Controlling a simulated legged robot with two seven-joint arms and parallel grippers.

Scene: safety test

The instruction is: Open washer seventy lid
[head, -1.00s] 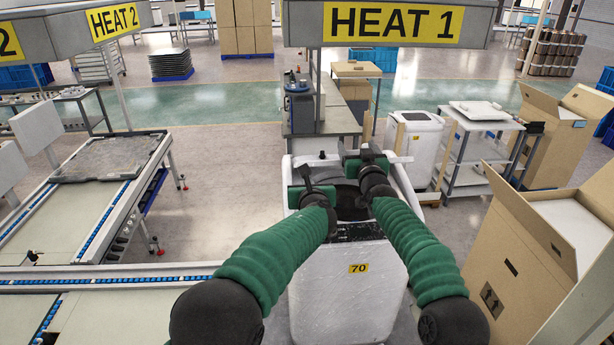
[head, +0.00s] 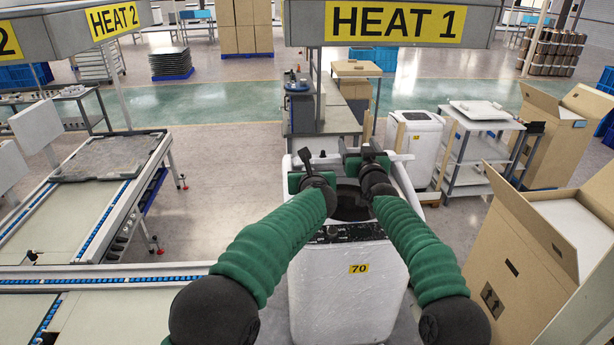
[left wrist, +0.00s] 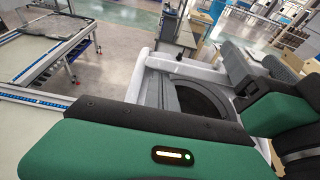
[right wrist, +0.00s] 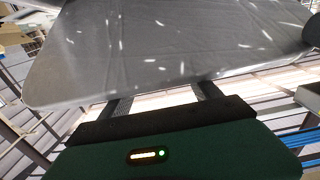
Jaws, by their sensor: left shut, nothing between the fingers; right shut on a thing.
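The white washer (head: 348,285) with the yellow 70 label (head: 358,268) stands upright in front of me. Its top opening shows as a dark round drum mouth (left wrist: 200,97) in the left wrist view. My right gripper (head: 348,153) is over the rear of the washer top, shut on the lid. The lid (right wrist: 170,50) fills the upper right wrist view as a scratched grey panel, with ceiling beams behind it, so it is raised. Its exact angle is hard to tell in the head view. My left gripper (head: 304,158) is shut and empty at the left of the opening.
A conveyor table (head: 110,155) runs along the left. Open cardboard boxes (head: 520,250) stand close on the right. Another white washer (head: 415,140) and a shelf cart (head: 478,150) are behind right. A grey workbench (head: 335,118) is behind the washer.

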